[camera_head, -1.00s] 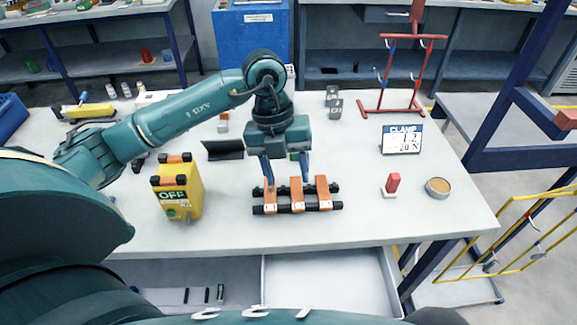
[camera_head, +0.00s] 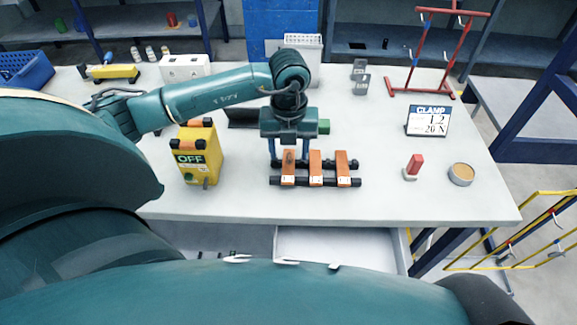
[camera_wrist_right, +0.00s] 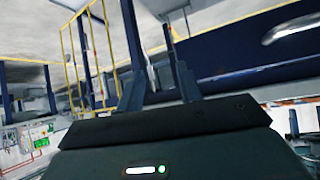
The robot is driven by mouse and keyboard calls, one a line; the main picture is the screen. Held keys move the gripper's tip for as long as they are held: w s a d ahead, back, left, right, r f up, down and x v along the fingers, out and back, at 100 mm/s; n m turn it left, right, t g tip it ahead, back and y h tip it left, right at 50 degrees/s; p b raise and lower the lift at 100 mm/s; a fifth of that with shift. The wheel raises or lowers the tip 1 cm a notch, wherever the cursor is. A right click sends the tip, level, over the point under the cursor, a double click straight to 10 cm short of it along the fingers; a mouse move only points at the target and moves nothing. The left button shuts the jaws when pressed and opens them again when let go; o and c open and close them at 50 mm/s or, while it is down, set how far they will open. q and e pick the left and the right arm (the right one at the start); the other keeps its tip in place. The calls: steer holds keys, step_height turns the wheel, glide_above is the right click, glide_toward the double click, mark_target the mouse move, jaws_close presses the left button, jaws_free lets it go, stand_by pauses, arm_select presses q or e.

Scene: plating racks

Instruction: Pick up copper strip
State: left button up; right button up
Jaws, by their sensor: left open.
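Three copper strips lie side by side across a black two-bar rack on the table in the head view: a left strip (camera_head: 288,169), a middle strip (camera_head: 316,168) and a right strip (camera_head: 343,170). The black rack (camera_head: 359,182) shows at their ends. My left gripper (camera_head: 289,160) points down with its jaws open, one finger on each side of the left strip's far part. I cannot tell whether the fingers touch it. My right gripper (camera_wrist_right: 158,50) shows in the right wrist view with its fingers apart and nothing between them.
On the right are a clamp display (camera_head: 428,121), a red block (camera_head: 414,165) and a round tin (camera_head: 461,174). A red stand (camera_head: 435,60) is at the back. The front table strip is clear.

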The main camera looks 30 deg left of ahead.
mark_target(288, 164)
arm_select(q)
step_height(288, 164, down, 3)
steer(key=shift+f+b, duration=0.2)
steer(key=shift+b, duration=0.55)
steer(key=shift+r, duration=0.1)
jaws_close()
